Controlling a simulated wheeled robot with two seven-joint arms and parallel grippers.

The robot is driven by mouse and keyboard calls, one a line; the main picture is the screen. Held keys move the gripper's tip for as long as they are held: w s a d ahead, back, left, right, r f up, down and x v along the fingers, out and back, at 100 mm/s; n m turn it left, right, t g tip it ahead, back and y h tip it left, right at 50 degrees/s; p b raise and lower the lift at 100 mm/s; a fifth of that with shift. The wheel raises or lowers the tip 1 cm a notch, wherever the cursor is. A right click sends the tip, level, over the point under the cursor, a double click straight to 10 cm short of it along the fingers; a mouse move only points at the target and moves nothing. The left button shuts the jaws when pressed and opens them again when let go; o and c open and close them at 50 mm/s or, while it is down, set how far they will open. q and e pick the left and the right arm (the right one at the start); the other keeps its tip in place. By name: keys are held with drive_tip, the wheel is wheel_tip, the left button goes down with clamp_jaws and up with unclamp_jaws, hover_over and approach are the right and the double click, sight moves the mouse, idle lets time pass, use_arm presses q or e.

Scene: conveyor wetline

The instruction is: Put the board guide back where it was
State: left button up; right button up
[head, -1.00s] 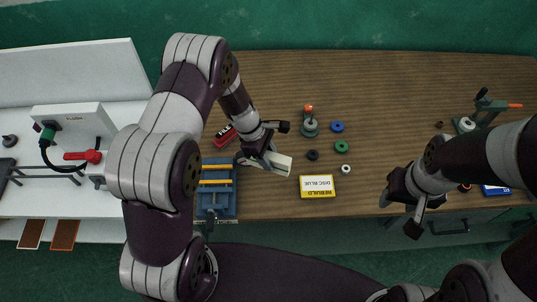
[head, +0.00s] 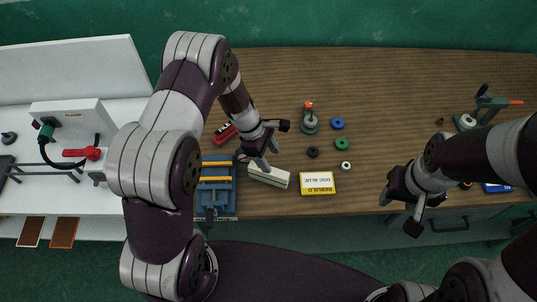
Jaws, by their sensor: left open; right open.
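A long cream block (head: 269,176) lies on the wooden bench top beside the blue fixture; nothing else in view is clearly marked as the board guide, and I cannot tell for certain that this is it. My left gripper (head: 262,157) is open just above and behind the block, with its fingers close to the block's far side; I cannot tell whether they touch it. The blue fixture (head: 231,198) with yellow bars (head: 217,163) stands left of the block, partly hidden by my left arm. My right gripper (head: 402,212) is open and empty over the bench's front edge at the right.
A yellow and white box (head: 317,184) stands right of the block. Behind it are a blue ring (head: 337,123), a green ring (head: 341,144), small dark and white rings, and a valve-like part (head: 310,124). A red item (head: 224,133) lies behind the fixture. The bench's back middle is clear.

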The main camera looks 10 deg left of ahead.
use_arm(q)
drive_tip(key=b+v, duration=0.3)
drive_tip(key=v, duration=1)
drive_tip(key=s+r+m+t+y, duration=0.2)
drive_tip(key=s+r+m+y, duration=0.15)
drive_tip(key=s+m, duration=1.25)
drive_tip(key=shift+m+y, duration=0.45)
drive_tip(key=shift+m, duration=0.05)
drive_tip(key=f+b, duration=0.1)
drive_tip(key=w+f+b, duration=0.1)
drive_tip(key=f, duration=0.1)
drive_tip(key=a+f+b, duration=0.1)
drive_tip(key=shift+w+f+b, duration=0.15)
drive_tip(key=shift+w+b, duration=0.15)
drive_tip(key=shift+b, duration=0.05)
drive_tip(key=shift+w, duration=0.1)
